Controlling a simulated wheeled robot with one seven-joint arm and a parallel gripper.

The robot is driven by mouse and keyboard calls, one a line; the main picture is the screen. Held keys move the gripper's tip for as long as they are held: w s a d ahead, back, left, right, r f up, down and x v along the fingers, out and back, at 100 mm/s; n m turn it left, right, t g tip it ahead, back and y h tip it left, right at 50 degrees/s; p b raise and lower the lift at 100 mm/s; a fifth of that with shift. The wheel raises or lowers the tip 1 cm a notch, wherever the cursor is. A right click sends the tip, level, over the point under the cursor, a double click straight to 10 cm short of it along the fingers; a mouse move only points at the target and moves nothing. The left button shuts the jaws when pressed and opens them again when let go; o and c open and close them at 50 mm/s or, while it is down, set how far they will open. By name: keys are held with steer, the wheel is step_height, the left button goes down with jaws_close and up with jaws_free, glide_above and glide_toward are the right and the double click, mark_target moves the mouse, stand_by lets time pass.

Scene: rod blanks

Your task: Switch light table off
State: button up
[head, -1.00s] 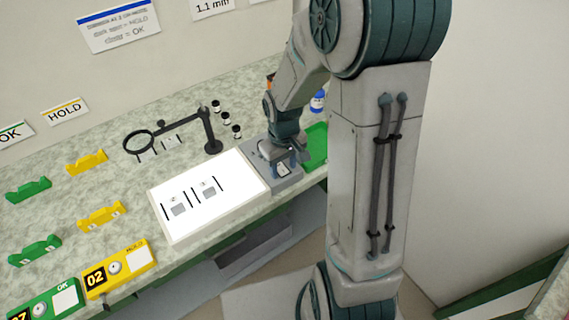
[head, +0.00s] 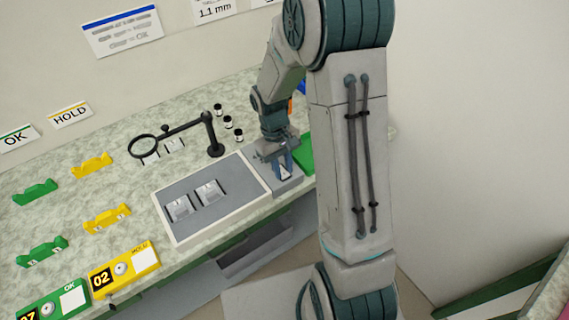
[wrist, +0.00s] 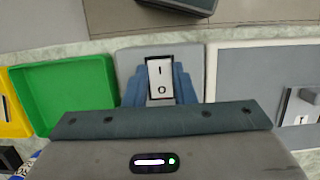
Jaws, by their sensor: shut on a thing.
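The light table (head: 222,212) is a white-framed panel on the bench in the head view; its surface is grey and unlit. Its edge shows at the right of the wrist view (wrist: 232,80). The switch (wrist: 160,78), a white rocker marked I and O in a dark frame, sits on a grey box (head: 290,186) against the table's right side. My gripper (head: 283,166) is down at this box. In the wrist view, its blue fingers (wrist: 160,88) are shut on the switch, one on each side. The rocker's exact tilt is hard to tell.
Two clear fixtures (head: 208,193) with rods lie on the light table. A magnifier on a black stand (head: 215,148) and several small jars (head: 228,122) stand behind it. A green tray (wrist: 65,92) is beside the switch box. Yellow and green holders stand at left.

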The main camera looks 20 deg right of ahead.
steer(key=shift+r, duration=0.1)
steer(key=o, duration=1)
steer(key=shift+w+r, duration=0.1)
steer(key=v, duration=1.3)
steer(key=shift+w+r+b, duration=0.1)
steer(key=shift+r+b, duration=0.15)
steer(key=shift+b, duration=0.05)
steer(key=s+r+m+t, duration=0.1)
steer(key=s+t, duration=0.1)
steer(key=s, duration=0.4)
steer(key=s+d+r+m+t, duration=0.1)
steer(key=s+r+t, duration=0.1)
steer(key=s, duration=0.3)
steer(key=s+r+m+t+y, duration=0.1)
steer(key=s+r, duration=0.1)
steer(key=s, duration=0.4)
steer(key=shift+s+d+m+t, duration=0.15)
steer(key=shift+s+m+t, duration=0.15)
steer(key=shift+s+t, duration=0.1)
